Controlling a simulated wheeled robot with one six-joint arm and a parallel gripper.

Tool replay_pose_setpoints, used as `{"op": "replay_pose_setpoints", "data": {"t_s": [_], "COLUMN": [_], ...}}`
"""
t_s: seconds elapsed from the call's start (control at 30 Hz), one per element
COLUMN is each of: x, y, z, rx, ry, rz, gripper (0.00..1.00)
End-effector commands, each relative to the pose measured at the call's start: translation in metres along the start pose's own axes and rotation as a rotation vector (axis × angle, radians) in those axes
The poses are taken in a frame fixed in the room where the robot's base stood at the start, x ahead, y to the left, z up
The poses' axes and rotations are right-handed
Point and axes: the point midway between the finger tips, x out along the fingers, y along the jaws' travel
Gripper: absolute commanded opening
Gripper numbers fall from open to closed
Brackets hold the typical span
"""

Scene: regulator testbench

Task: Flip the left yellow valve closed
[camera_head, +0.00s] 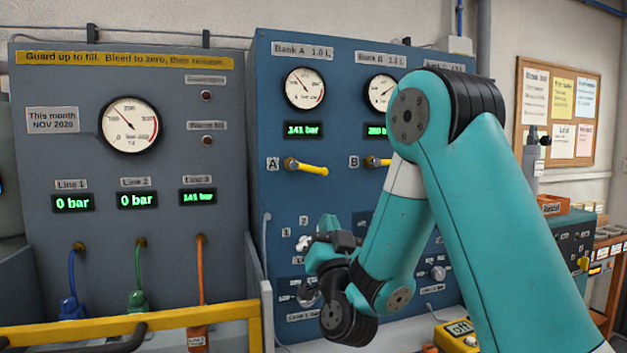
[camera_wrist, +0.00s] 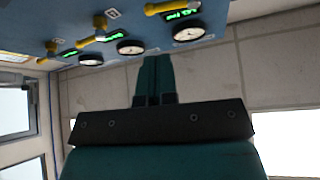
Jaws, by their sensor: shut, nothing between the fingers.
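The left yellow valve (camera_head: 312,169), beside the label A, is on the blue panel under the Bank A gauge. Its handle points right from its pivot, nearly horizontal, tilted slightly down. A second yellow valve (camera_head: 377,162), by label B, is partly hidden by my arm. My gripper (camera_head: 327,224) is below valve A, apart from it, in front of the lower panel. In the wrist view, my gripper (camera_wrist: 154,60) is shut and empty, its teal fingers together. That view looks upside down and shows several yellow handles, the nearest handle (camera_wrist: 172,6) at top; their letters are unreadable.
The Bank A gauge (camera_head: 305,88) sits above a 141 bar display (camera_head: 303,130). A grey panel (camera_head: 60,150) with hoses stands left. A yellow rail (camera_head: 190,315) crosses the lower left. Knobs and labels cover the lower blue panel near my gripper.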

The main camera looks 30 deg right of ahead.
Motion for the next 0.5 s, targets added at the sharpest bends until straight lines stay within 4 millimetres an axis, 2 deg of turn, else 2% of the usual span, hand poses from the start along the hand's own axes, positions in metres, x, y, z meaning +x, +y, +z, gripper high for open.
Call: {"op": "replay_pose_setpoints", "data": {"t_s": [0.17, 0.5], "x": [0.027, 0.1], "y": [0.0, 0.0], "z": [-0.005, -0.006], "rx": [-0.002, -0.001], "ry": [0.006, 0.004], "rz": [0.003, 0.002], "gripper": [0.0, 0.0]}}
